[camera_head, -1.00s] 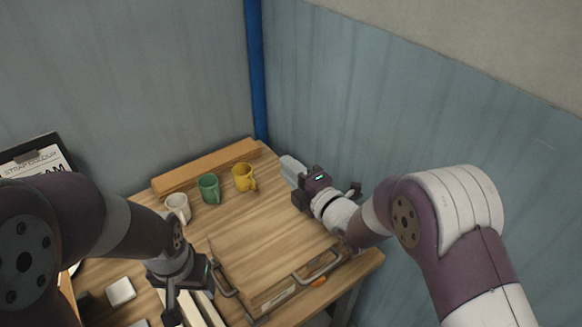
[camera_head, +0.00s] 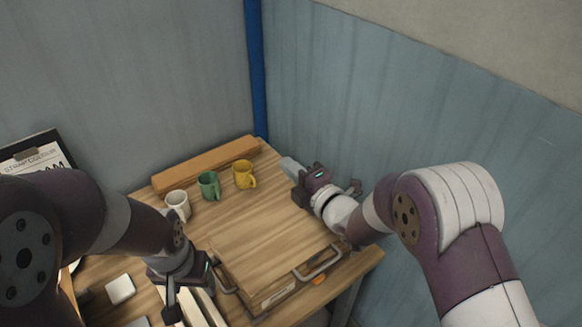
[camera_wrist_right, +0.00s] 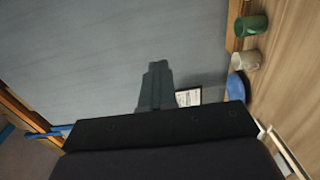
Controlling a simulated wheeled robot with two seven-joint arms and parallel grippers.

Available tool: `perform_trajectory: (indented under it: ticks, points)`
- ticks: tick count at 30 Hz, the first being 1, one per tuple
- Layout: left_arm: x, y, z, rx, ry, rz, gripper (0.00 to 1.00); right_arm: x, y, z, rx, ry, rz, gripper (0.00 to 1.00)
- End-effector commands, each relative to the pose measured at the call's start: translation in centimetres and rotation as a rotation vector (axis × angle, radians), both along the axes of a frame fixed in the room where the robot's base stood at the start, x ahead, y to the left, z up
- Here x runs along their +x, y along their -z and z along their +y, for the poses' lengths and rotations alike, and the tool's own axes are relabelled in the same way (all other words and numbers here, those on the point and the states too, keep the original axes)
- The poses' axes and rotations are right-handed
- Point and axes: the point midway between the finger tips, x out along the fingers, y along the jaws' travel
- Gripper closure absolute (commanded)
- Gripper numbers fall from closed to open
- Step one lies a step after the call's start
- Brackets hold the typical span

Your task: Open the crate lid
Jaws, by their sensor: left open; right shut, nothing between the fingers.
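The wooden crate (camera_head: 275,291) sits at the front of the table, with looped metal handles on its left (camera_head: 223,279) and right (camera_head: 318,264). I cannot clearly tell its lid from the similar wood around it. My right gripper (camera_head: 289,166) is behind the crate, near the blue wall, shut and empty. Its closed fingers (camera_wrist_right: 156,86) also show in the right wrist view. My left gripper (camera_head: 188,303) is open, at the crate's left side, apart from the handle as far as I can see; its fingertips are partly hidden.
White (camera_head: 177,204), green (camera_head: 209,186) and yellow (camera_head: 244,175) mugs stand at the back of the table, before a wooden block (camera_head: 205,165). The blue wall (camera_head: 400,120) is close beside my right arm. The tabletop between the mugs and crate looks clear.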

Motion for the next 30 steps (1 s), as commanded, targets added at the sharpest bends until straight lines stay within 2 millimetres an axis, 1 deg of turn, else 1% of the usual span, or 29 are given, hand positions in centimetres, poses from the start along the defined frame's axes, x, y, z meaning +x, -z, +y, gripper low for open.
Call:
perform_trajectory:
  ticks: [22,23,24,25,30]
  points:
    - [0.00,0.00,0.00,0.000,0.000,0.000,0.39,0.00,0.00,0.00,0.000,0.000,0.000,1.00]
    - [0.00,0.00,0.00,0.000,0.000,0.000,0.39,0.00,0.00,0.00,0.000,0.000,0.000,0.93]
    - [0.00,0.00,0.00,0.000,0.000,0.000,0.39,0.00,0.00,0.00,0.000,0.000,0.000,0.80]
    - [0.00,0.00,0.00,0.000,0.000,0.000,0.39,0.00,0.00,0.00,0.000,0.000,0.000,0.75]
    - [0.00,0.00,0.00,0.000,0.000,0.000,0.39,0.00,0.00,0.00,0.000,0.000,0.000,0.75]
